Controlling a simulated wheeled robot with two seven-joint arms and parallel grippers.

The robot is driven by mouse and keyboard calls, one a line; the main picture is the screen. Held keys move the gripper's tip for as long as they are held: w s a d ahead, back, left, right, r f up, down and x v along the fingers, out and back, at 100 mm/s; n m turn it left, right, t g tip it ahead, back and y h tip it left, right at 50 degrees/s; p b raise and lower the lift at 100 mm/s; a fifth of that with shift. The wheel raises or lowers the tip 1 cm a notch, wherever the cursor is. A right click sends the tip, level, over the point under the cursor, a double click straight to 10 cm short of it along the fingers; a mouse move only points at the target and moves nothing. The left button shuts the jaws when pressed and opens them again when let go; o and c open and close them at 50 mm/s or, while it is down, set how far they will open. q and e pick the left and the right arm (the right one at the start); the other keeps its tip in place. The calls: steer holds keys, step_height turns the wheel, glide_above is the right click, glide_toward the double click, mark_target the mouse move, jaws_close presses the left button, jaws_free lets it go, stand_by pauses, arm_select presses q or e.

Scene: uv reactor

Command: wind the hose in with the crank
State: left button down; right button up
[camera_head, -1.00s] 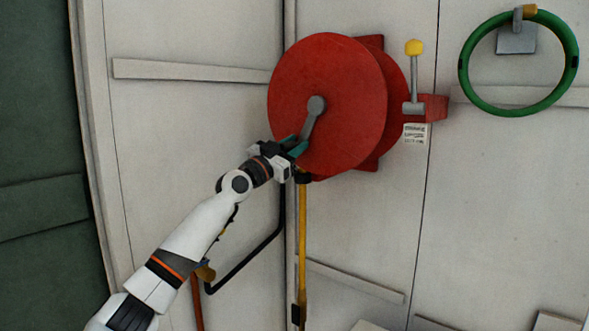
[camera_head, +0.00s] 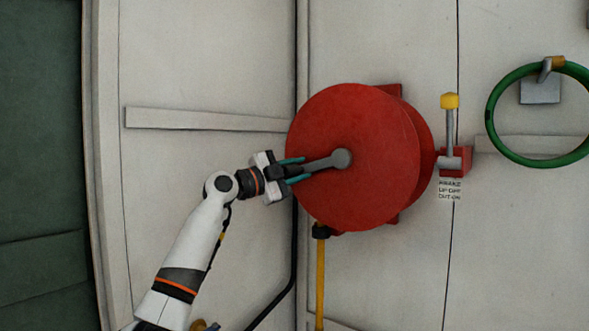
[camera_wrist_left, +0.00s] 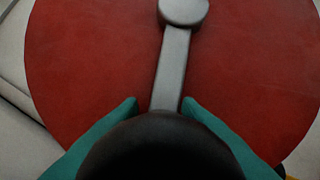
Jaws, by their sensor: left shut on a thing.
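The red hose reel (camera_head: 352,195) is on the pale wall. Its grey crank arm (camera_head: 325,162) runs from the hub at the disc's middle out to the left, almost level. My left gripper (camera_head: 293,171) is at the outer end of the crank, with its teal fingers on both sides of the dark crank handle (camera_wrist_left: 160,145), shut on it. A yellow hose (camera_head: 320,275) hangs straight down below the reel from a black fitting. The hose inside the reel is hidden by the disc. My right gripper is not in view.
A yellow-tipped lever (camera_head: 449,125) stands upright on a red bracket right of the reel, above a small label. A green ring (camera_head: 492,128) hangs farther right. A black pipe (camera_head: 294,240) runs down the wall left of the yellow hose.

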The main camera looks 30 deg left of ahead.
mark_target(311, 142)
arm_select(q)
steer(key=r+m+p, duration=0.1)
steer(key=r+p, duration=0.1)
steer(key=r+m+g+p, duration=0.1)
steer(key=r+m+p, duration=0.1)
steer(key=r+m+g+p, duration=0.1)
steer(key=r+m+p, duration=0.1)
steer(key=shift+s+a+p, duration=0.1)
steer(key=shift+a+p, duration=0.15)
steer(key=shift+p, duration=0.1)
steer(key=shift+d+r+m+g+y+p, duration=0.2)
steer(key=shift+r+m+p, duration=0.1)
steer(key=shift+m+p, duration=0.25)
steer(key=shift+d+r+m+g+y+p, duration=0.1)
steer(key=shift+r+m+y+p, duration=0.15)
steer(key=shift+m+p, duration=0.3)
steer(key=c, duration=1.1)
jaws_free()
steer(key=shift+o, duration=0.2)
steer(key=shift+f, duration=0.1)
